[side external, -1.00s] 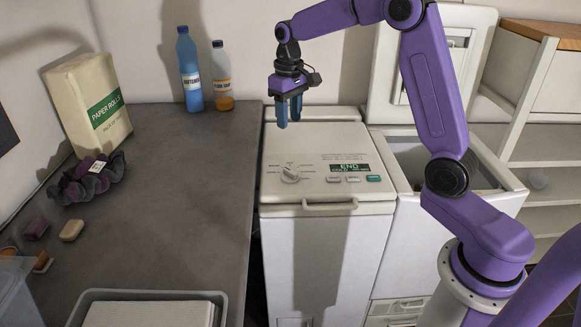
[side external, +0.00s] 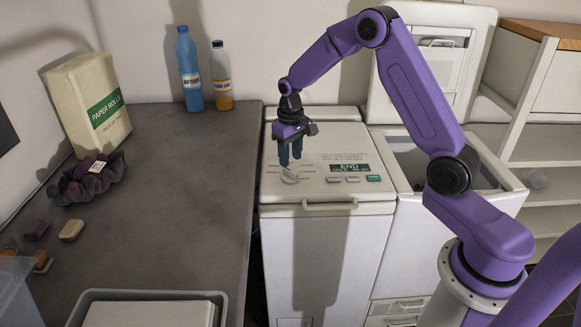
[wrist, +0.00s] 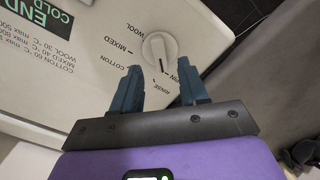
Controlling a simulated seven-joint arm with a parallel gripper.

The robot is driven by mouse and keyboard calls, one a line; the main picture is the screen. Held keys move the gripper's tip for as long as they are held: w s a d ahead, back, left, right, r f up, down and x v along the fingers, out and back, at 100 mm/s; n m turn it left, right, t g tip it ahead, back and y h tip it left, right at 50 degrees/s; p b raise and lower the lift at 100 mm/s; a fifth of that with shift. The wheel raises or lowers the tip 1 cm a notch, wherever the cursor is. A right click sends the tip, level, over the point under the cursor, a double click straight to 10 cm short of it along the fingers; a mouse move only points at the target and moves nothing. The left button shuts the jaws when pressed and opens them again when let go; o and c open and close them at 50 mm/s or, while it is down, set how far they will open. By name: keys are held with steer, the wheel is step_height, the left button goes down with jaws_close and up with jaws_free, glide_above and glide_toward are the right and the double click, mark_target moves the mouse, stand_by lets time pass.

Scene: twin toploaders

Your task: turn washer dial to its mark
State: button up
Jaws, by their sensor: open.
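The washer dial (side external: 290,178) is a small white knob on the slanted top panel of the left washer (side external: 330,150). In the wrist view the dial (wrist: 160,47) has a raised grip bar, and a short dark line shows at its lower edge. Labels around it read WOOL, MIXED, COTTON, RINSE and what looks like SPIN. My gripper (side external: 290,160) points down just above the dial, with blue fingers. In the wrist view my gripper (wrist: 159,70) is open, its fingertips either side of the dial's lower edge. I cannot tell whether they touch it.
The display (side external: 349,168) reads END, with several buttons below it. An open toploader (side external: 405,150) stands to the right.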

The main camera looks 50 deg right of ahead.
mark_target(291, 170)
steer(key=shift+f, duration=2.25)
jaws_close()
